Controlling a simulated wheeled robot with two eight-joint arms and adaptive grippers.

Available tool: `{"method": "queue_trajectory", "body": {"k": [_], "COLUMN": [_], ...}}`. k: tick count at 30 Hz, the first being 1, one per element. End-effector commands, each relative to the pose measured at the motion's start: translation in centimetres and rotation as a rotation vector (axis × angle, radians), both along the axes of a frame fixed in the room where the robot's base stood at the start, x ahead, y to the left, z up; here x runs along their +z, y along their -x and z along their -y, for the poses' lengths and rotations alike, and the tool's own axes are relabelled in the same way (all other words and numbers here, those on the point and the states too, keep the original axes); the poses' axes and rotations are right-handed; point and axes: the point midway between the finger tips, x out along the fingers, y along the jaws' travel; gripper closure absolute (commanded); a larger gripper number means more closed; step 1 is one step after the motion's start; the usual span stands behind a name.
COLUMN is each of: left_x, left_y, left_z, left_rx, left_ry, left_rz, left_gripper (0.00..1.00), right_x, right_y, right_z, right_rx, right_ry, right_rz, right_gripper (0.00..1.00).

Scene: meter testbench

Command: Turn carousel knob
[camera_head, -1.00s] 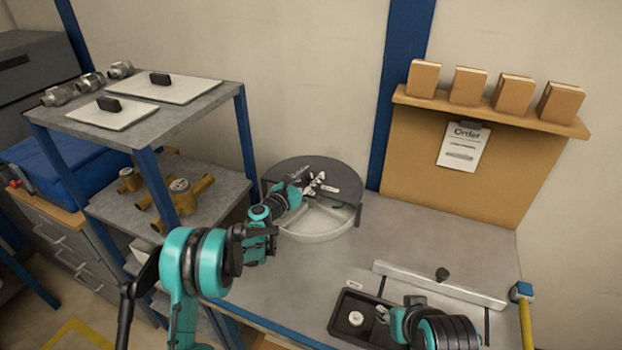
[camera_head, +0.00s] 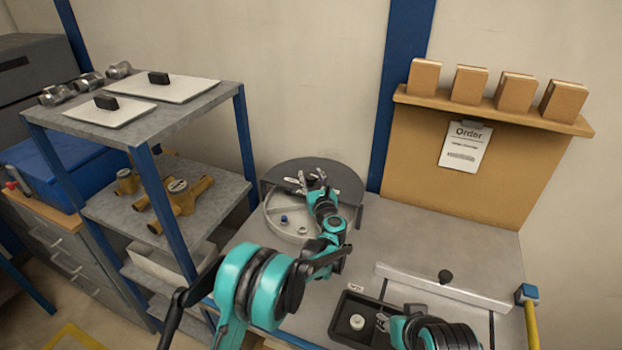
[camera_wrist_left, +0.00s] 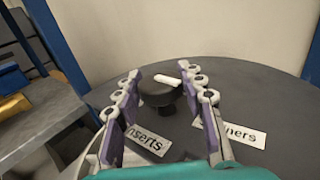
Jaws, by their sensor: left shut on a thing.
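The round grey carousel (camera_head: 345,183) stands on the bench against the wall, with an open section at its front left. A small blue part (camera_head: 284,219) and a pale ring (camera_head: 303,230) lie in that section. The black carousel knob (camera_wrist_left: 157,93) stands up from the lid, between the fingers of my left gripper (camera_wrist_left: 162,88).
The dark tray (camera_head: 340,330) holds a pale round part (camera_head: 357,322). A blue-framed shelf (camera_head: 150,105) stands close on the left. The bench right of the carousel is clear.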

Motion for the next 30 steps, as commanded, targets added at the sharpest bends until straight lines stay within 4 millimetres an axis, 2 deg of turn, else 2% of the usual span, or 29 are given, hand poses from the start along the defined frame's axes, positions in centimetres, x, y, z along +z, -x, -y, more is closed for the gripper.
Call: {"method": "queue_trajectory", "body": {"k": [9, 25, 26, 27, 28, 30], "left_x": [0.04, 0.06, 0.06, 0.06, 0.06, 0.05], "left_y": [-0.09, -0.10, -0.10, -0.10, -0.09, -0.08], "left_z": [0.05, -0.02, -0.02, -0.02, -0.02, -0.03], "left_rx": [0.117, 0.140, 0.140, 0.140, 0.140, 0.140], "left_ry": [-0.001, -0.001, -0.001, -0.001, -0.001, -0.001], "left_rz": [0.001, 0.001, 0.001, 0.001, 0.001, 0.001], "left_gripper": [0.90, 0.90, 0.56, 0.45, 0.39, 0.39], "right_x": [-0.14, -0.14, -0.14, -0.14, -0.14, -0.14], "right_y": [0.00, 0.00, 0.00, 0.00, 0.00, 0.00], "right_z": [0.00, 0.00, 0.00, 0.00, 0.00, 0.00], "right_rx": [0.000, 0.000, 0.000, 0.000, 0.000, 0.000], "right_ry": [0.000, 0.000, 0.000, 0.000, 0.000, 0.000], "right_rz": [0.000, 0.000, 0.000, 0.000, 0.000, 0.000], "right_gripper": [0.60, 0.60, 0.60, 0.60, 0.60, 0.60]}}
